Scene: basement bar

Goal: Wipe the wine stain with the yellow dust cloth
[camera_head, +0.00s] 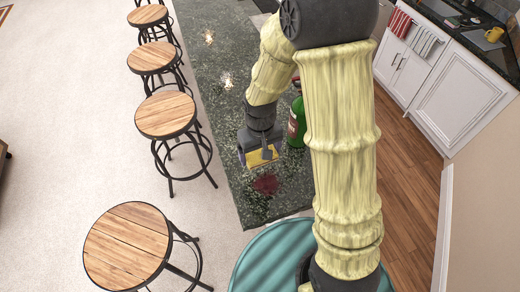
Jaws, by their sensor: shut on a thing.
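The wine stain (265,184) is a dark red patch on the speckled dark stone bar top (225,100), close to its near end. My gripper (262,154) is over the bar top just beyond the stain, pointing down. It is shut on the yellow dust cloth (262,158), which shows as a small flat yellow piece under the fingers. The cloth is beside the stain, apart from it in the picture. I cannot tell whether the cloth touches the counter. My arm hides part of the counter to the right.
A green bottle (297,122) with a red label stands on the bar just right of my gripper, partly behind my arm. Several round wooden stools (166,115) line the bar's left side. Small bright items (208,38) lie farther up the counter. White cabinets (440,75) stand at right.

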